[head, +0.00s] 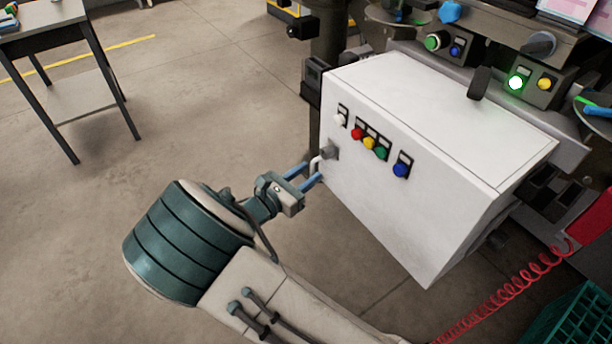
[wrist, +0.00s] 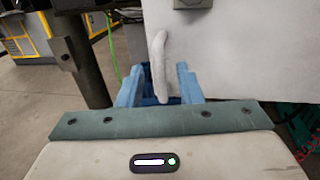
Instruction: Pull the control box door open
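The white control box (head: 430,100) is mounted on the machine. Its front door (head: 400,215) looks closed and carries several coloured buttons in a row. A pale, bent door handle (head: 317,162) sticks out near the door's left edge beside a grey block (head: 331,151). In the wrist view the handle (wrist: 160,65) hangs down between the blue fingers of my gripper (wrist: 162,80). The fingers are apart, with a gap seen beside the handle. In the head view my gripper (head: 306,176) is at the handle, from the lower left; contact is unclear.
A machine panel with lit buttons (head: 515,83) stands behind the box. A dark post (head: 327,60) rises behind its left side. A red coiled cable (head: 510,295) and a green crate (head: 580,315) are at the lower right. The floor left of the box is clear up to a table (head: 60,30).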

